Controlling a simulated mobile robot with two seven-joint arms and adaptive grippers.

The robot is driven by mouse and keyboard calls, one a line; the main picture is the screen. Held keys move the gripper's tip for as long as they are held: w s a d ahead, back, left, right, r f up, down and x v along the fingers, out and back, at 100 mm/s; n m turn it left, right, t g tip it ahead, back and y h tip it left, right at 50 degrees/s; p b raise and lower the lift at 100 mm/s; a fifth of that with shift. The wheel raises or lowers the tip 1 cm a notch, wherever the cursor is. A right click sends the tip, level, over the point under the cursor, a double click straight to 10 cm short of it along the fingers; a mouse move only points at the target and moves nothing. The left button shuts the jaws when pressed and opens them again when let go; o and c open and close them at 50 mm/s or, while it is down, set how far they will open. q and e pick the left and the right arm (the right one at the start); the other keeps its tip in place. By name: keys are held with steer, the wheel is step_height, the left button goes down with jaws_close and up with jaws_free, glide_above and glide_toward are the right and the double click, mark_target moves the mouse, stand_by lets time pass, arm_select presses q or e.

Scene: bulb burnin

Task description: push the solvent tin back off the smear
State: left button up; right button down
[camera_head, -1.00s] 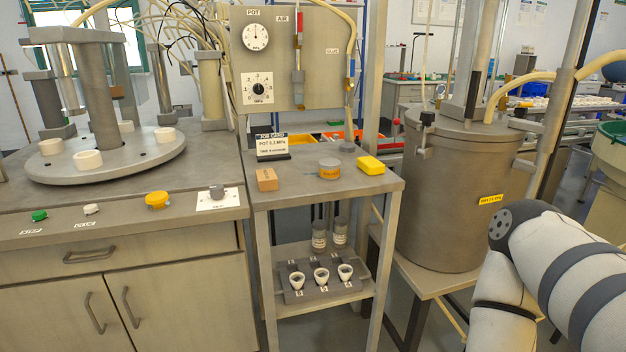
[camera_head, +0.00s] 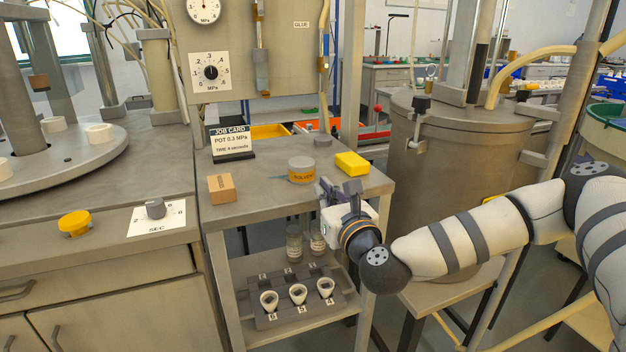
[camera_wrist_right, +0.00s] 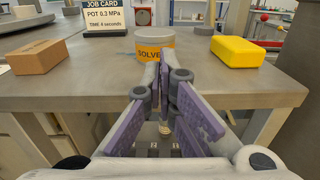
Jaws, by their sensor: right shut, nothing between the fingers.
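The solvent tin (camera_head: 301,171), a short grey-lidded tin with a yellow label, stands upright on the small grey table (camera_head: 255,203). A thin dark bluish smear (camera_head: 279,177) shows on the tabletop at the tin's left side; whether it runs on under the tin is hidden. My right gripper (camera_head: 323,188) is at the table's front edge, just in front of and right of the tin. In the right wrist view its purple fingers are closed together and empty, pointing at the tin (camera_wrist_right: 155,44). A contact gap is hard to judge. My left gripper is out of view.
A tan block (camera_head: 221,189) stands left of the tin and a yellow block (camera_head: 352,163) right of it. A job card (camera_head: 232,143) and a small grey disc (camera_head: 322,141) are behind. Cups and jars stand on the lower shelf. Some tabletop behind the tin is clear.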

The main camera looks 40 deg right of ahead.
mark_target(309, 173)
steer(key=x, duration=0.6)
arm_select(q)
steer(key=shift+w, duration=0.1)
arm_select(e)
steer(key=shift+f, duration=0.1)
steer(key=x, duration=0.1)
steer(key=b+x, duration=0.2)
steer(key=shift+w+f, duration=0.2)
steer(key=shift+f, duration=0.1)
steer(key=shift+w+d+r, duration=0.1)
steer(key=shift+w+r, duration=0.05)
steer(key=shift+w, duration=0.05)
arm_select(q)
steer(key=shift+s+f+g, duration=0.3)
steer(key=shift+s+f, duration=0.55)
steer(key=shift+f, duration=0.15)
arm_select(e)
steer(key=shift+r, duration=0.25)
